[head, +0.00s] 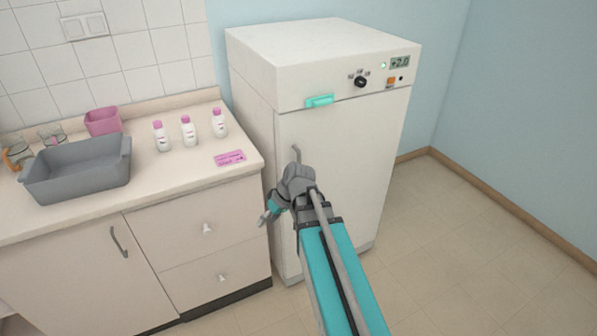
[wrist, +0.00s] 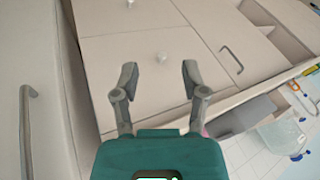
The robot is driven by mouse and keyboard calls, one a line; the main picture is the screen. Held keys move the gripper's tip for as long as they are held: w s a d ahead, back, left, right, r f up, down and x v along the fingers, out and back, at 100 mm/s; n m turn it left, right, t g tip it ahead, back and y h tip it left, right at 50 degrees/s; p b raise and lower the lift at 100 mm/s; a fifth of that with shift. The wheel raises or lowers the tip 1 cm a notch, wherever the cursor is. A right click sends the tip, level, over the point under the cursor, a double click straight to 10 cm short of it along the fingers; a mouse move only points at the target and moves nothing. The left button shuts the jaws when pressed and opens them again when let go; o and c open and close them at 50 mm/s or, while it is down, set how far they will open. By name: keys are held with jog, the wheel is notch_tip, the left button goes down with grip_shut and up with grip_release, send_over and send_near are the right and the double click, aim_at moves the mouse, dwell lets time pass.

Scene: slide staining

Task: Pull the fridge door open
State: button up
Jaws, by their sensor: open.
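The white fridge (head: 325,65) stands right of the counter, and its door (head: 345,150) looks shut. The grey bar handle (head: 297,154) is near the door's left edge; my arm hides its lower part. In the wrist view the handle (wrist: 28,135) is at the far left, outside my jaws. My gripper (head: 265,217) is in front of the gap between fridge and drawers, pointing left. In the wrist view my gripper (wrist: 160,80) is open and empty, with its fingers toward the drawer fronts.
The counter (head: 190,170) holds a grey basin (head: 78,170), a pink container (head: 103,121), pink-capped bottles (head: 189,131) and a pink rack (head: 230,158). Drawers (head: 200,235) with small knobs are left of the fridge. The floor (head: 450,250) at right is clear.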

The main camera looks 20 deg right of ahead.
jog(key=w+d+n+t+y+b, duration=0.35)
jog(key=w+d+t+b, duration=0.35)
jog(key=d, duration=0.6)
jog(key=d+r+t+y+b, duration=0.1)
jog(key=d+t+b, duration=0.4)
jog(key=d, duration=0.9)
jog(key=shift+w+r+n+t, duration=0.35)
jog(key=shift+r+n, duration=0.1)
jog(key=shift+r, duration=0.35)
jog(key=shift+y, duration=0.35)
jog(key=x, duration=1.3)
jog(key=shift+w+a+f, duration=0.2)
jog(key=shift+w, duration=0.1)
grip_shut()
